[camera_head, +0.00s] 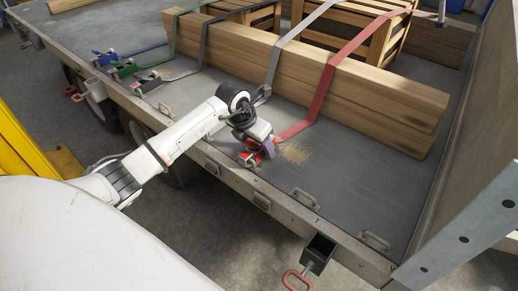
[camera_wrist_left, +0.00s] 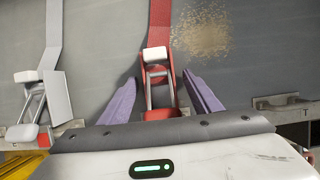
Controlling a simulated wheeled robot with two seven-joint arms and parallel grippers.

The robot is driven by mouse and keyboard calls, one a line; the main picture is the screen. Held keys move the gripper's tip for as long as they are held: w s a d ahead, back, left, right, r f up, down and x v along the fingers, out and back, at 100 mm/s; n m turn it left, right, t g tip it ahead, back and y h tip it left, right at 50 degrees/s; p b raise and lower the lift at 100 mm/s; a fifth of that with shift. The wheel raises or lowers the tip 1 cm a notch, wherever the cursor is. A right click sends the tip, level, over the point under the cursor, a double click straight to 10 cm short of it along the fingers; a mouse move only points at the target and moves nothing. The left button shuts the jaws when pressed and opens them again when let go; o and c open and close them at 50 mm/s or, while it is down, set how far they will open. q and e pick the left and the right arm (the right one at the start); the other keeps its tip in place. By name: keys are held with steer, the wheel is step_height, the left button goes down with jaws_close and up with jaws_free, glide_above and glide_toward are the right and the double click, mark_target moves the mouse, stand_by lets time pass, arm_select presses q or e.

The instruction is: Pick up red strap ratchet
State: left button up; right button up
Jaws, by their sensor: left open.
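The red strap ratchet (camera_wrist_left: 172,88) lies on the trailer deck near its side edge, with a red strap (camera_wrist_left: 160,25) running from it. In the head view the ratchet (camera_head: 250,159) is partly hidden by my gripper. My left gripper (camera_wrist_left: 159,77) is open, its two purple fingers on either side of the red ratchet, with gaps visible between fingers and ratchet. In the head view my left gripper (camera_head: 266,151) is low over the deck edge at the ratchet. I cannot tell its exact height. My right gripper is not in view.
A grey strap ratchet (camera_wrist_left: 35,103) lies to the left in the wrist view. Stacked timber beams (camera_head: 360,100) and wooden crates (camera_head: 345,35) stand behind. Blue (camera_head: 105,58) and green (camera_head: 125,70) ratchets sit farther left. Metal handles (camera_head: 375,240) line the deck edge. A tall panel (camera_head: 470,180) closes the right side.

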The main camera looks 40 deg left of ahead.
arm_select(q)
steer(key=shift+c, duration=0.5)
steer(key=shift+w, duration=0.1)
steer(key=c, duration=1.3)
